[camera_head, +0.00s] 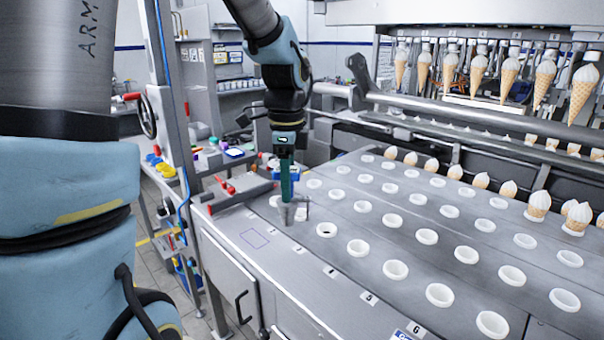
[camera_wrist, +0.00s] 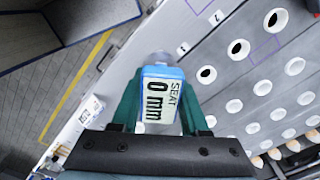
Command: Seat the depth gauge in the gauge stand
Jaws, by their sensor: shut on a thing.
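The depth gauge is in my gripper (camera_head: 286,188), between its two green fingers. In the wrist view, the gauge (camera_wrist: 160,95) has a blue top edge and a white label reading "SEAT 0 mm". A pale round part shows beyond that edge. In the head view, a grey cone-shaped part (camera_head: 286,213) shows below the fingers, over the near left part of the grey deck. A thin grey bracket shows right beside it. I cannot tell whether the bracket belongs to the gauge stand, and I cannot pick out the stand with certainty. The cone's lower tip is close to the deck; contact is unclear.
The grey deck (camera_head: 290,262) holds rows of white ring holders (camera_head: 396,269). A purple outline (camera_head: 255,239) marks bare deck at left. Red-handled tools (camera_head: 226,186) lie behind it. Ice cream cones (camera_head: 538,205) stand in the far row, others hang above. A metal bar (camera_head: 460,125) crosses behind.

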